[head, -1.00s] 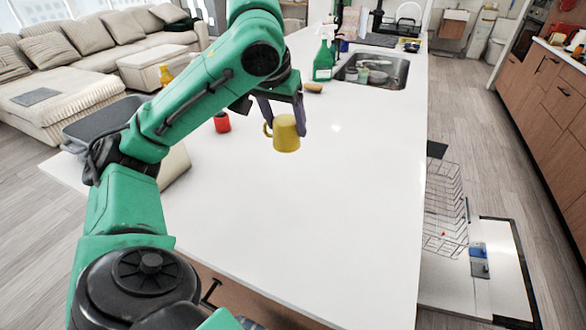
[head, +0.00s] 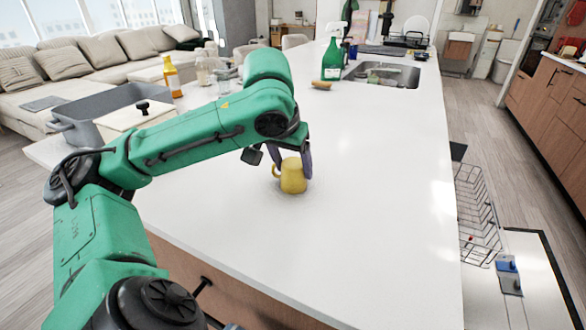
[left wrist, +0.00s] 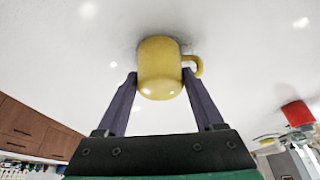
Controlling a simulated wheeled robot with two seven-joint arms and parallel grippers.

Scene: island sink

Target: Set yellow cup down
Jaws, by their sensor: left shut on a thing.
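The yellow cup (head: 293,177) is upright at the white counter's surface, with its handle on the left in the head view. My left gripper (head: 292,165) reaches down to it and is shut on it. In the left wrist view the cup (left wrist: 160,70) sits between the two fingers (left wrist: 160,85), with its handle to the right. A dark shadow lies close around its far end. I cannot tell for sure whether its base touches the counter. My right gripper is not in view.
The white counter (head: 370,220) is clear right of and in front of the cup. A green spray bottle (head: 332,60), a brush (head: 321,85) and the sink (head: 385,75) are farther back. A red object (left wrist: 297,113) shows in the left wrist view. A grey bin (head: 125,105) stands left.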

